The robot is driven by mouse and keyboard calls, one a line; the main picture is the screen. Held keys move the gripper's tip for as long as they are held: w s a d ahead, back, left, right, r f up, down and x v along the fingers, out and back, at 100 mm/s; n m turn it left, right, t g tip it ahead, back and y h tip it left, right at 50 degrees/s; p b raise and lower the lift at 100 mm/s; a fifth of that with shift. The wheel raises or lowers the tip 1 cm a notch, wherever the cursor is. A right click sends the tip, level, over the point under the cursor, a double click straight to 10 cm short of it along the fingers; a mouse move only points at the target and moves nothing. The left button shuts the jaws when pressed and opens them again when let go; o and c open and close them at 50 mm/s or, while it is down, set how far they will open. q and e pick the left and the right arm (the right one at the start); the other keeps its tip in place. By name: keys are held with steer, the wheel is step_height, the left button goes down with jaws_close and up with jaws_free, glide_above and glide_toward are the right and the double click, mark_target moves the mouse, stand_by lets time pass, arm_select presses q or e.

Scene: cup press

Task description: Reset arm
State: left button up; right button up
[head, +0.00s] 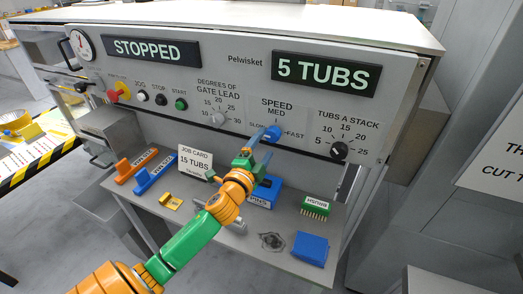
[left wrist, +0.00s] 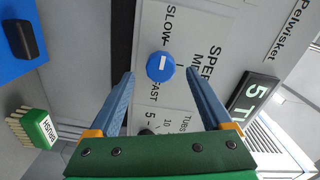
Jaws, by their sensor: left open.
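My left arm reaches up in the head view, and my left gripper (head: 262,143) is at the blue speed knob (head: 273,133) on the press panel. In the left wrist view the open fingers (left wrist: 160,95) point at the blue knob (left wrist: 160,66), which sits between and just beyond their tips. I cannot tell whether they touch it. The knob's white mark lies across its middle, by the labels SLOW, MED and FAST. My right gripper is not in view.
The panel displays read STOPPED (head: 152,50) and 5 TUBS (head: 326,73). A black knob (head: 339,150) is to the right.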

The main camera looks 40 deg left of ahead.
arm_select(q)
steer(key=v, duration=0.3)
steer(key=shift+s+d, duration=0.1)
steer(key=shift+s, duration=0.25)
steer(key=shift+w, duration=0.1)
